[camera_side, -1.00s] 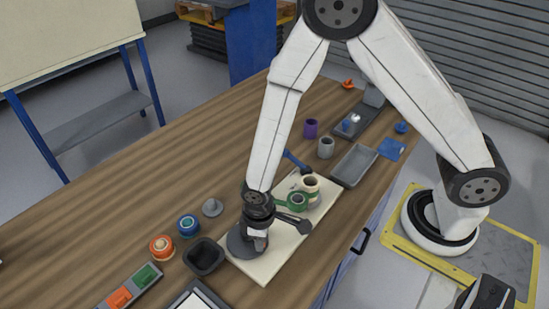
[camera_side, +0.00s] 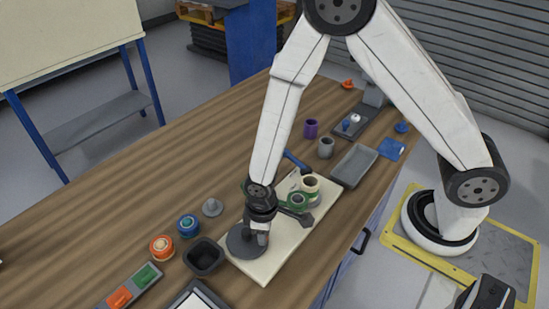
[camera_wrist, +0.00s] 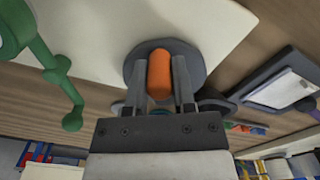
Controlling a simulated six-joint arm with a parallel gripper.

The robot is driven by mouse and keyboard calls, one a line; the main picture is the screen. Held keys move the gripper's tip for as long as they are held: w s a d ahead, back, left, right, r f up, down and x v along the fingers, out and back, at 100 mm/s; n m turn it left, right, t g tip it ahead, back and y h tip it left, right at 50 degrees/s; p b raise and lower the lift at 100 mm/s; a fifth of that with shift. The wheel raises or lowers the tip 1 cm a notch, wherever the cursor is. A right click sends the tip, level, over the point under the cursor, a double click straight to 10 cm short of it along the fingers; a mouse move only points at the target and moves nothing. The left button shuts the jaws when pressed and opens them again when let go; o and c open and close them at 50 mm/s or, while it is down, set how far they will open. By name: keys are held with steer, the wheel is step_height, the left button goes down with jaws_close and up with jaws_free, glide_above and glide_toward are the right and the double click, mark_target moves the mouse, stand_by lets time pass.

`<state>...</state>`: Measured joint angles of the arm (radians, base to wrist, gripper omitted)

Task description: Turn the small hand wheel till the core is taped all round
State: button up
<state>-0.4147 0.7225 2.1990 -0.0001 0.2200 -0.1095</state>
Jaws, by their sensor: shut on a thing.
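A cream board (camera_side: 285,250) on the wooden bench carries the taping parts. The small hand wheel is a dark grey disc (camera_side: 238,243) at its near end, with an upright orange knob (camera_wrist: 159,75). My gripper (camera_side: 259,233) is shut on this knob, one finger on each side, as the wrist view shows; the disc also appears there (camera_wrist: 197,62). A green roll (camera_side: 299,201) and a pale cream core (camera_side: 310,183) stand farther along the board, beyond my gripper. A green jointed part (camera_wrist: 55,72) shows at left in the wrist view. How far tape covers the core cannot be told.
A black cup (camera_side: 204,258), an orange roll (camera_side: 162,247) and a blue roll (camera_side: 188,225) stand left of the board. A grey tray (camera_side: 354,165), a purple cup (camera_side: 311,128) and a grey cup (camera_side: 326,148) lie beyond it. The bench's left middle is clear.

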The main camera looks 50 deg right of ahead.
steer(key=shift+w+d, duration=0.6)
steer(key=shift+w, duration=0.05)
stand_by(0.5)
steer(key=shift+w+d, duration=0.3)
steer(key=shift+w, duration=0.45)
